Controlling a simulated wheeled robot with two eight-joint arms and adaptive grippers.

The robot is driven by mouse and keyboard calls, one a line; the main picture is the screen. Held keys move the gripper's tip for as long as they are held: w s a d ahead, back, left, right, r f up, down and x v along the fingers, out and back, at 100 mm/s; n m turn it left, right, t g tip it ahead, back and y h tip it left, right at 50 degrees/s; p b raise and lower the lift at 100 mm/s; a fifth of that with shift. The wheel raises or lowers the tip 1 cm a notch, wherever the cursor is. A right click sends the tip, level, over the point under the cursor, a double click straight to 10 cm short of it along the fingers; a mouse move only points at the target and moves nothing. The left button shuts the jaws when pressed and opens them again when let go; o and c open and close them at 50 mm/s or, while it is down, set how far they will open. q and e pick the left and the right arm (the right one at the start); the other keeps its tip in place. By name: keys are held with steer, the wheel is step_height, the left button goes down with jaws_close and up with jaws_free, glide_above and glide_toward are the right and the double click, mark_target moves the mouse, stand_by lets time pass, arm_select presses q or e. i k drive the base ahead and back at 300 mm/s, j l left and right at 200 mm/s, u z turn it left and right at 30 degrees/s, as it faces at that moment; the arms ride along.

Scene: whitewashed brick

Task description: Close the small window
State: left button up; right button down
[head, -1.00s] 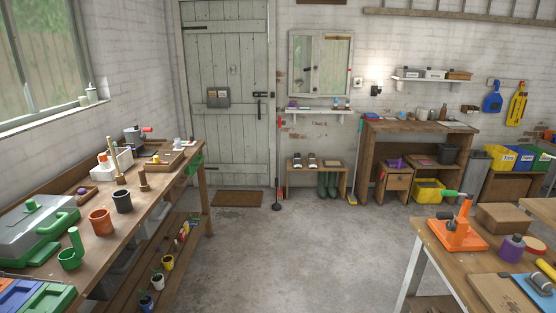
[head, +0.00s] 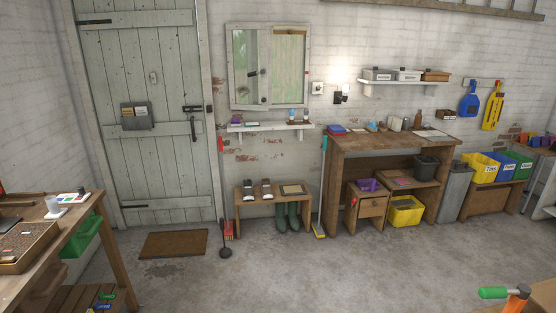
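A small window (head: 306,72) with a pale weathered frame is on the white brick wall, right of the door, in the head view. Its left part shows a grey-green pane with a dark handle. A pale upright (head: 263,68) stands near its middle, and the right part shows a greenish streaked surface. The sash looks at an angle to the frame, but I cannot tell how far it stands open. Neither of my grippers is in view.
A narrow shelf (head: 270,127) with small items is right below the window. Below it stands a low bench (head: 245,194) with shoes and green boots. A broom leans right of it. Workbenches flank clear concrete floor (head: 330,275); a doormat (head: 173,244) lies at the door.

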mark_target(263, 27)
steer(key=i, duration=2.45)
